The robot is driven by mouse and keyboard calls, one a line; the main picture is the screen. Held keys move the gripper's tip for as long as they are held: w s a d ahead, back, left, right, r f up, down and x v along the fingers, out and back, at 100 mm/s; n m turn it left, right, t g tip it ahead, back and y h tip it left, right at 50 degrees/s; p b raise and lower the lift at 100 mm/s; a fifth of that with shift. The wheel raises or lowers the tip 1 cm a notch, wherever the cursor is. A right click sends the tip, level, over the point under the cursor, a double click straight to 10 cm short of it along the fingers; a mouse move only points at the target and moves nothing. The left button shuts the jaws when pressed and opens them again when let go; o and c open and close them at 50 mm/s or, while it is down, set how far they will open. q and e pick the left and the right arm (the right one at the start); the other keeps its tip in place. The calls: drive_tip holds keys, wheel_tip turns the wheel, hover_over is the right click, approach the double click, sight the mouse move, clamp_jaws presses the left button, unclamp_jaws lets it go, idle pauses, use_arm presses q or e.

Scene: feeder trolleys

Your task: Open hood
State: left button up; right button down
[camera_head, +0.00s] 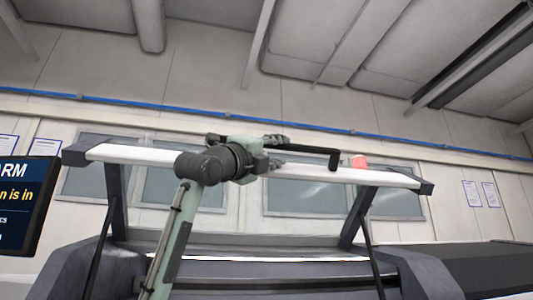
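The hood (140,154) stands raised, its pale front bar with dark end caps high across the view and held by dark side arms (357,217). A black handle (310,151) runs along the front of the bar. My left arm rises from below, and my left gripper (279,151) is at the handle, overlapping its middle. The fingers are small and dark against the handle, so I cannot tell whether they are closed on it. My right gripper is not in view.
The dark machine body (290,275) lies below the hood. A red-orange lamp (359,162) shows at the bar's right part. A screen (22,205) stands at the left edge. Windows and a wall with a blue rail (230,114) are behind.

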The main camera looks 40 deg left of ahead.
use_arm(q)
drive_tip(key=v, duration=1.1)
drive_tip(key=shift+s, duration=0.2)
